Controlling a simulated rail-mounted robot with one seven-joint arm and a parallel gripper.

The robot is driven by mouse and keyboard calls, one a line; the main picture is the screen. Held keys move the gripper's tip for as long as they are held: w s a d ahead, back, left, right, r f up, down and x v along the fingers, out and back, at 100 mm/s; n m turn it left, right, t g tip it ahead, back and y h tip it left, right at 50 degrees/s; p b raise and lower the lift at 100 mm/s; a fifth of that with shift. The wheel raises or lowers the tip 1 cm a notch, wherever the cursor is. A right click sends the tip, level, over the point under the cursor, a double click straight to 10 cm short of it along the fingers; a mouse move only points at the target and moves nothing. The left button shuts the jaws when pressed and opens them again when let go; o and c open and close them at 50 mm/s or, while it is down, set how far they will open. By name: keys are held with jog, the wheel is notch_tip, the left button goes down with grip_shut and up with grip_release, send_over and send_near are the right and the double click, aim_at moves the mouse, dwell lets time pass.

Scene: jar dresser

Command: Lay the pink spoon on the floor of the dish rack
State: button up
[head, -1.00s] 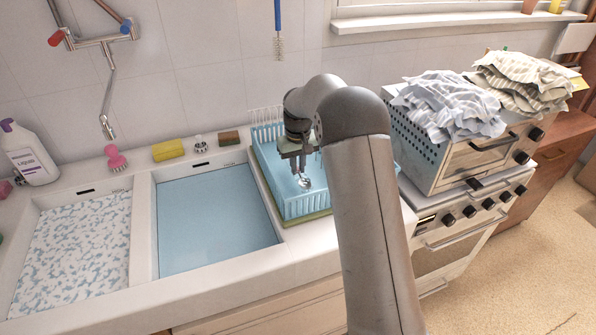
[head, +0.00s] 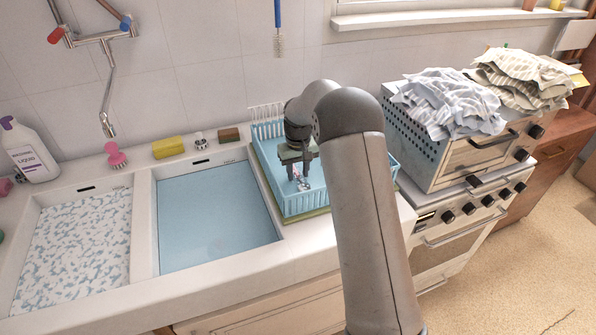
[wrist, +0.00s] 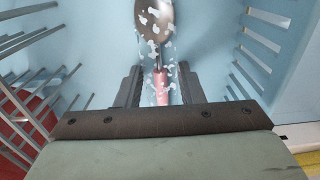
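The pink spoon shows in the wrist view, with its pink handle (wrist: 161,86) toward me and its metal bowl (wrist: 154,16) at the top edge, flecked with white foam. It is inside the light blue dish rack (head: 306,205), and its bowl also shows small in the head view (head: 304,183). It appears to lie on the rack floor, though exact contact is hard to tell. My gripper (wrist: 160,88) is low inside the rack. Its two dark fingers stand apart on either side of the handle, with gaps visible. My gripper also shows in the head view (head: 300,172).
The rack's wire prongs (wrist: 30,100) and side walls stand close around my gripper. Left are a basin of blue water (head: 210,220) and a foamy basin (head: 75,245). An oven (head: 470,150) with cloths on top stands right. A blue-handled brush (head: 278,25) hangs behind.

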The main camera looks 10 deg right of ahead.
aim_at(298, 175)
notch_tip(298, 175, up, 11)
jog(key=b, duration=0.2)
jog(key=s+r, duration=0.5)
jog(key=s, duration=0.5)
jog(key=s+f+m, duration=0.1)
jog(key=s+f, duration=0.1)
jog(key=s, duration=1.3)
jog(key=s+f, duration=0.3)
jog(key=s, duration=1.1)
jog(key=shift+s+f+m+t, duration=0.15)
jog(key=shift+s+m+t, duration=0.15)
jog(key=shift+s+m, duration=0.1)
jog(key=shift+a, duration=0.1)
